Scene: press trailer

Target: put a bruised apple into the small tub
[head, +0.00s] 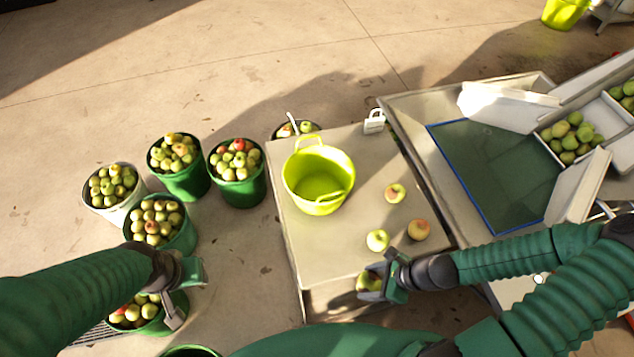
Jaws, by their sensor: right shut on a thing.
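The small tub (318,178) is bright yellow-green with handles and stands upright at the back left of the table; I see no apple in it. My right gripper (378,282) is shut on an apple (368,281) at the table's front edge; the fingers partly hide it. Three loose apples lie on the table: a green one (377,240) nearest the gripper, a reddish-brown one (418,230) to its right, and a red-green one (395,193) farther back. I cannot tell bruises clearly at this size. My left gripper (190,295) is left of the table, above a bucket; its finger gap is unclear.
Several buckets full of apples stand on the floor left of the table (285,222), including a green bucket (237,190) and a white one (100,208). A metal trough (500,170) with a dark green bed adjoins the table's right side. The table's middle is clear.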

